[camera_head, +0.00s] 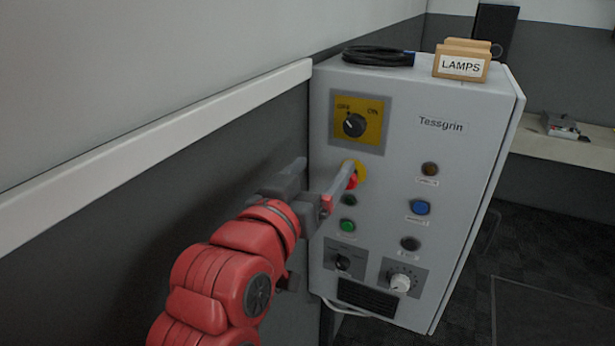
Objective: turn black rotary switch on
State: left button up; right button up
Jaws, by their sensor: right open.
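A black rotary switch (355,125) sits on a yellow plate (371,138) at the top left of the grey control box (440,160). The plate is marked OFF at the left and ON at the right. The pale mark on the knob seems to point up and left, towards OFF. A smaller black rotary knob (342,263) is at the lower left of the panel. My right gripper (327,168) is open and empty, below and left of the yellow plate, apart from the switch. One finger partly hides a red button on a yellow base. My left gripper is not in view.
A wall with a white rail (150,145) runs close on the left.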

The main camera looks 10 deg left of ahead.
jog(key=v, duration=0.4)
jog(key=shift+d+p, duration=0.2)
jog(key=shift+p, duration=0.15)
jog(key=shift+w+a, duration=0.2)
